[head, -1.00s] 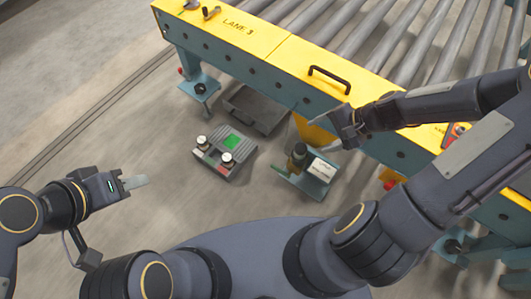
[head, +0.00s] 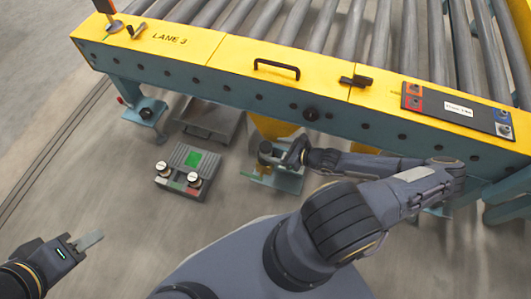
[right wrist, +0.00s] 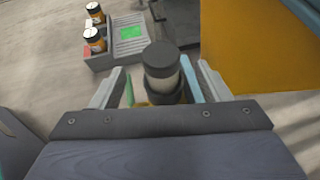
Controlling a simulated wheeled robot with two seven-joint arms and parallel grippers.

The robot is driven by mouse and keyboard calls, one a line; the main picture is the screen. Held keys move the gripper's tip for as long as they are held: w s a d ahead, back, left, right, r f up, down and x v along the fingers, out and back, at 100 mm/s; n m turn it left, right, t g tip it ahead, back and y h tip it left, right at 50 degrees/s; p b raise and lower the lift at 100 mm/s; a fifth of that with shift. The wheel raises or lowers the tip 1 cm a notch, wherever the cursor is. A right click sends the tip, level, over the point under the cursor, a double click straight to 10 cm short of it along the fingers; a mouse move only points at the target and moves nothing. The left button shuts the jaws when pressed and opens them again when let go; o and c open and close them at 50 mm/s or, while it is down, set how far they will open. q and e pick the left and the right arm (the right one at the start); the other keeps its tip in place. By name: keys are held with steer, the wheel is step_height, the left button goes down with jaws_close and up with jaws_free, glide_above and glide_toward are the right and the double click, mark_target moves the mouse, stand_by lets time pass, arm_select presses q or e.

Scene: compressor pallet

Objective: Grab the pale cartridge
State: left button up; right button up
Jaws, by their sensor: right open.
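The pale cartridge (right wrist: 163,75), with a dark cap and a pale body, stands upright in a dark holder in the right wrist view. In the head view its dark top (head: 265,147) shows at the left end of a teal stand (head: 287,181). My right gripper (right wrist: 160,88) is open, with one finger on each side of the cartridge; I cannot tell whether they touch it. In the head view the right gripper (head: 282,158) is low at the stand and partly covers it. My left gripper (head: 88,241) is far off at the lower left, empty above the floor.
A grey unit (head: 181,170) with a green screen and two white-topped cartridges stands left of the stand. A dark tray (head: 210,122) lies behind it. The yellow-edged roller conveyor (head: 230,50) rises behind. Floor at left is clear.

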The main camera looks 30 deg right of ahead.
mark_target(262, 147)
steer(key=b+x, duration=0.4)
steer(key=x, duration=0.3)
steer(key=shift+w+f, duration=0.1)
steer(key=shift+f, duration=0.2)
steer(key=shift+w, duration=0.2)
steer(key=shift+c, duration=0.3)
steer(key=c, duration=1)
